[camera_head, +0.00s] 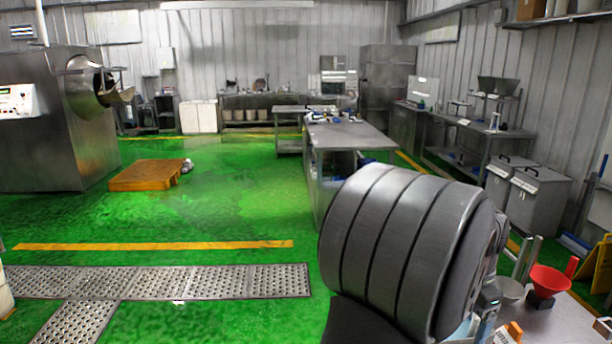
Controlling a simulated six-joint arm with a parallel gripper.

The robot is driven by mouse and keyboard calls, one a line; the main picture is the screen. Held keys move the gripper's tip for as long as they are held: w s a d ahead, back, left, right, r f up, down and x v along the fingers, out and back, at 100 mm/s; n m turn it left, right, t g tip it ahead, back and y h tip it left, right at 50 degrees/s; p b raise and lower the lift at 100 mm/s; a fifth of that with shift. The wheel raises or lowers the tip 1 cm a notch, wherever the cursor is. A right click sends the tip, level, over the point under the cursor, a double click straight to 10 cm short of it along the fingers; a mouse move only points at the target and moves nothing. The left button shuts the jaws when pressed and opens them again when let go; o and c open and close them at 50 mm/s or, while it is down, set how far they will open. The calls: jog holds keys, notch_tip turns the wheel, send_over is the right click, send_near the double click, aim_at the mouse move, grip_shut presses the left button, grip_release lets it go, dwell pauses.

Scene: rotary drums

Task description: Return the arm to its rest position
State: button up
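My gripper is not in view, and no fingers of it can be made out anywhere. A large grey cylinder with dark grooves around it (400,245) fills the right foreground, tilted. I cannot tell whether it is one of my arm links or a drum. A dark shape (365,325) sits beneath it at the bottom edge. The cylinder hides part of the floor and part of the table at the lower right.
A table (570,325) at lower right holds a red funnel (548,281) and a metal bowl (508,290). A steel drum machine (55,115) stands at left. A yellow-orange platform (147,175) lies on the green floor. A steel table (350,138) stands mid-room.

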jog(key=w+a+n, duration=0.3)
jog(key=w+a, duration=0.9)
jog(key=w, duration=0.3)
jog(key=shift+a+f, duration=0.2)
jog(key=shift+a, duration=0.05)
